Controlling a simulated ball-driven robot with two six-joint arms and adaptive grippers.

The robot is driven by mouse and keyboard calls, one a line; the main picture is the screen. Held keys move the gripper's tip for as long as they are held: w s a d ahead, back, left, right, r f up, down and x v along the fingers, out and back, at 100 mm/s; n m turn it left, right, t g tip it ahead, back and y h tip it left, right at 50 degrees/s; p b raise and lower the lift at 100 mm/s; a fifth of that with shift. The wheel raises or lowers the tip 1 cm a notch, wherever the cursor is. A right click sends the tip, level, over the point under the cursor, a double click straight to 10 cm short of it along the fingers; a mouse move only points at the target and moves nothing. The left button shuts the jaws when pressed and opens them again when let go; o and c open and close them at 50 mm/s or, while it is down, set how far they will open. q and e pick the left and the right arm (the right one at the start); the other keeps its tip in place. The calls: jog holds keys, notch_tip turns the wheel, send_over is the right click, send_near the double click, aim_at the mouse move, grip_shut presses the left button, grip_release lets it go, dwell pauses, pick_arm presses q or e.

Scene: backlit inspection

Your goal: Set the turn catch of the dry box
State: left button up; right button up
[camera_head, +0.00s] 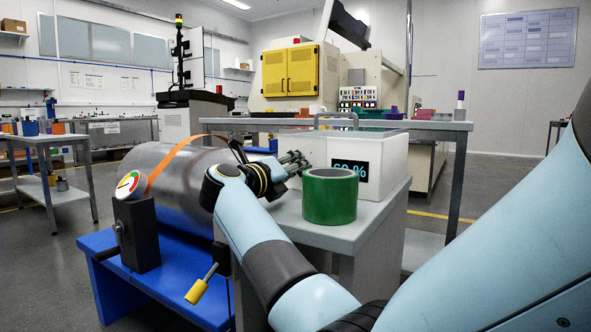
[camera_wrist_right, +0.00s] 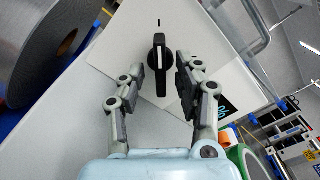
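The dry box (camera_head: 385,165) is a white box with a dark percent display, standing on a grey stand. In the right wrist view its pale face (camera_wrist_right: 115,42) carries the turn catch (camera_wrist_right: 158,65), a black knob with a white line running along its bar. The bar lies roughly up and down in that view, with a short black mark on the box above it. My right gripper (camera_head: 297,163) is at the box's left side. In the wrist view its two fingers (camera_wrist_right: 160,80) stand open on either side of the catch, with gaps visible. My left gripper is not in view.
A green tape roll (camera_head: 330,196) stands on the grey stand (camera_head: 345,232) close to my right arm. A large metal roll (camera_head: 175,185) with an orange strip lies left of the box on a blue bench (camera_head: 170,285). A yellow-handled part (camera_head: 196,291) hangs in front.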

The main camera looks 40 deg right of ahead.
grip_shut()
